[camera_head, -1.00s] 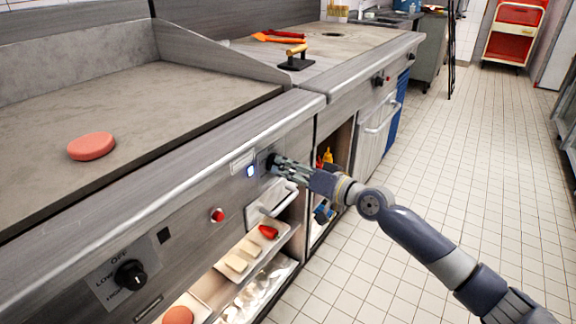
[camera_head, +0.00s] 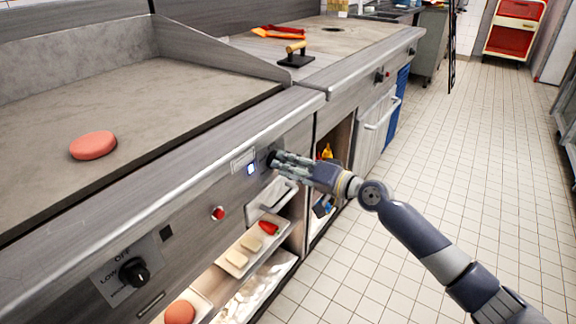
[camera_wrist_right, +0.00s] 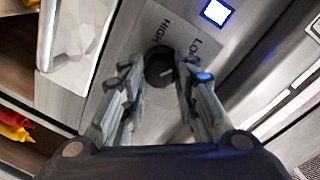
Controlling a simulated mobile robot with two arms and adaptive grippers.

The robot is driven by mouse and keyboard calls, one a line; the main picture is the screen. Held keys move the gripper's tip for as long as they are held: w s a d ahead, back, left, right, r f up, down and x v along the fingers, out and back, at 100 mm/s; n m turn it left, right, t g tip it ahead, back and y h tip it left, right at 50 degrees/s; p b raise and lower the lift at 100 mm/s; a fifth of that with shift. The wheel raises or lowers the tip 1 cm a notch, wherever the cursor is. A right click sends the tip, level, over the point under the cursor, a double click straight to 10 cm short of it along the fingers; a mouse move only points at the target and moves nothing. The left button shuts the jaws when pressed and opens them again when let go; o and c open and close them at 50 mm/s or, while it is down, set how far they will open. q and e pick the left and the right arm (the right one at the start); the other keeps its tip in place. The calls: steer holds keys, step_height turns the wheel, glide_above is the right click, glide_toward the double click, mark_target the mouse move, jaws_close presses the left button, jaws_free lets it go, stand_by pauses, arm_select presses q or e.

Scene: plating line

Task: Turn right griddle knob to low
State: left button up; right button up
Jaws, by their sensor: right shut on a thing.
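The right griddle knob (camera_wrist_right: 159,66) is black and round, on a plate marked HIGH and LO, the rest of that word being hidden. In the right wrist view it sits between the fingertips of my right gripper (camera_wrist_right: 156,80), which is shut on it. In the head view my right gripper (camera_head: 274,162) reaches the front panel from the right and largely hides this knob. I cannot clearly tell which mark the knob points at. My left gripper is not in view.
A lit indicator (camera_head: 251,169) and a red button (camera_head: 218,213) sit left of the gripper. Another black knob (camera_head: 134,271) is at lower left. A patty (camera_head: 93,145) lies on the griddle (camera_head: 150,100). Food trays stand below the panel. The tiled floor (camera_head: 480,170) is clear.

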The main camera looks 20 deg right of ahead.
steer(key=o, duration=1.1)
steer(key=v, duration=1.2)
